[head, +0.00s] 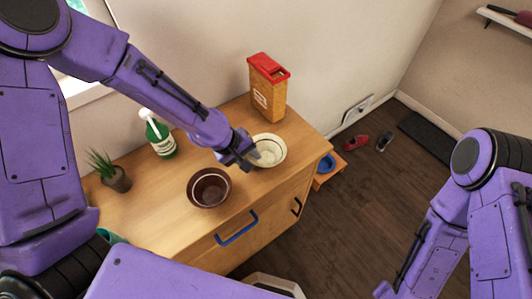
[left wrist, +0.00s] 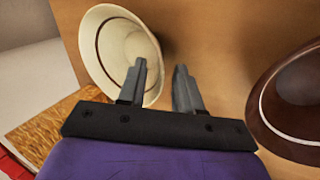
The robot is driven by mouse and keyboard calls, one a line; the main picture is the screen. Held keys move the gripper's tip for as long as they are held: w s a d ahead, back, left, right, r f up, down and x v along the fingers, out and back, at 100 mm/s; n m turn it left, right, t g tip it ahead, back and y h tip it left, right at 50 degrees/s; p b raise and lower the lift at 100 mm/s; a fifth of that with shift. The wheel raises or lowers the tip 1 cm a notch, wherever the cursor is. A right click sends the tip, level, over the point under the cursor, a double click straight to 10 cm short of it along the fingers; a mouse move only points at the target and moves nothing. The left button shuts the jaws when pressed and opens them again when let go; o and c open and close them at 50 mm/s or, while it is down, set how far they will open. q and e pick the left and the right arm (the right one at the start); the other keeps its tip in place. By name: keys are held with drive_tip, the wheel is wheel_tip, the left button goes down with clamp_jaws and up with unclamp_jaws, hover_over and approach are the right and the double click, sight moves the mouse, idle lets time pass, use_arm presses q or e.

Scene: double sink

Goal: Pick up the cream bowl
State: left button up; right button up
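The cream bowl (head: 272,150) stands upright on the wooden cabinet top, near its right end. My left gripper (head: 250,160) is at the bowl's left side in the head view. In the left wrist view, the two fingers (left wrist: 160,85) are apart, with one over the inside of the cream bowl (left wrist: 112,48) and the other outside its rim. The rim lies between them in the picture; I cannot tell whether either finger touches it. My right gripper is out of view.
A brown bowl (head: 209,188) stands close by at the front left. It also shows in the left wrist view (left wrist: 295,95). A red-lidded box (head: 267,90) is behind the cream bowl. A green bottle (head: 158,136) and a potted plant (head: 113,175) stand farther left.

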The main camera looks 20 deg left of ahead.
use_arm(q)
drive_tip(key=shift+w+d+f, duration=0.15)
drive_tip(key=shift+w+f, duration=0.2)
drive_tip(key=shift+f, duration=0.2)
drive_tip(key=shift+w+d+f, duration=0.15)
drive_tip(key=shift+w+f, duration=0.2)
drive_tip(key=shift+f, duration=0.15)
drive_tip(key=shift+s+r, duration=0.25)
drive_tip(key=shift+s, duration=0.2)
drive_tip(key=c, duration=0.4)
drive_tip(key=shift+w+f, duration=0.1)
drive_tip(key=shift+w, duration=0.1)
clamp_jaws()
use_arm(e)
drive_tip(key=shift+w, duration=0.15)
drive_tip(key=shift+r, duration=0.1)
